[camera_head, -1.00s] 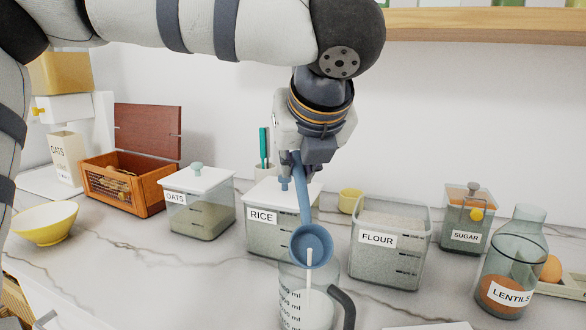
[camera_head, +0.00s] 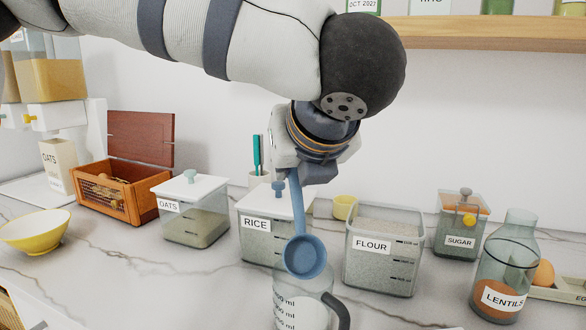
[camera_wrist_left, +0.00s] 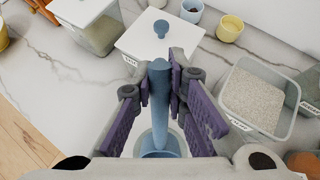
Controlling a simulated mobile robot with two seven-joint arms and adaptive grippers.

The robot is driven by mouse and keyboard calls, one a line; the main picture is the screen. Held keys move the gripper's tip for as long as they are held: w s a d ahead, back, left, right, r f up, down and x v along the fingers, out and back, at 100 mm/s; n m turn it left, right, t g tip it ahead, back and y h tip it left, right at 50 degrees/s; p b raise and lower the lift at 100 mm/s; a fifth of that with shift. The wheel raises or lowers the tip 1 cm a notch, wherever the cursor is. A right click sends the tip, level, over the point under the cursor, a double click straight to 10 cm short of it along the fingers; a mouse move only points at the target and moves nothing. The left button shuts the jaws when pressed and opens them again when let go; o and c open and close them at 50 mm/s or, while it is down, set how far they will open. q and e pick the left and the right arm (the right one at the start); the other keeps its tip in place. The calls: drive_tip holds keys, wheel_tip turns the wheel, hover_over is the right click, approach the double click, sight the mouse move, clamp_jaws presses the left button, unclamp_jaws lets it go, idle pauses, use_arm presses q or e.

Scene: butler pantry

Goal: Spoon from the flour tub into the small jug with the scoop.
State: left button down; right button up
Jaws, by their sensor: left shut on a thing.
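My left gripper (camera_head: 298,172) is shut on the handle of a blue scoop (camera_head: 304,257); the wrist view shows the scoop (camera_wrist_left: 160,85) between the purple-padded fingers (camera_wrist_left: 160,100). The scoop's bowl is tilted, with its hollow facing the head camera, over the mouth of the clear small jug (camera_head: 318,308). No flour shows in the bowl. The jug has ml marks and a dark handle, holds white contents, and is cut off by the lower picture edge. The open flour tub (camera_head: 372,272), labelled FLOUR, stands right of the scoop, with pale flour inside. My right gripper is out of view.
The lidded rice tub (camera_head: 256,243) stands just behind and left of the scoop. The lentil jar (camera_head: 505,275) and sugar tub (camera_head: 458,240) stand right; the oats tub (camera_head: 195,222) and yellow bowl (camera_head: 38,235) left. A shelf (camera_head: 500,30) hangs above.

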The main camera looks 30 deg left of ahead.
use_arm(q)
drive_tip(key=shift+r, duration=2.95)
